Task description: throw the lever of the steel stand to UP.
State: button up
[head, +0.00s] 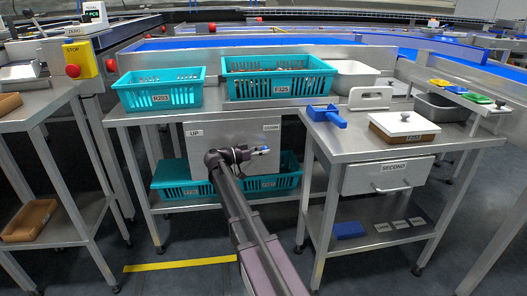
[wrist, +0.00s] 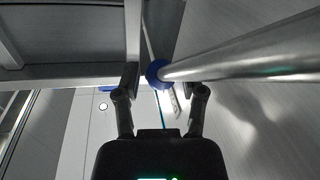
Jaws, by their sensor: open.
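The steel stand's panel (head: 225,138) hangs under the tabletop, with an UP label (head: 194,133) at its left and a smaller label (head: 271,127), hard to read, at its right. My gripper (head: 248,152) is in front of the panel. A small blue tip (head: 263,149) shows beside it, to the right. In the wrist view a shiny metal rod (wrist: 245,62) comes in from the right and ends in a blue knob (wrist: 157,73). The knob lies between the tips of my open gripper (wrist: 163,85); contact cannot be told. My gripper hides the lever's base in the head view.
Two teal crates (head: 160,97) (head: 278,88) stand on the tabletop above the panel; more teal crates (head: 180,190) sit on the shelf below. A side table with a blue scoop (head: 326,116) and a SECOND drawer (head: 389,177) stands close at the right. Yellow tape (head: 180,264) marks the floor.

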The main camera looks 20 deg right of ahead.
grip_shut()
jog(key=shift+d, duration=0.1)
jog(key=shift+a+r, duration=0.1)
jog(key=shift+a, duration=0.1)
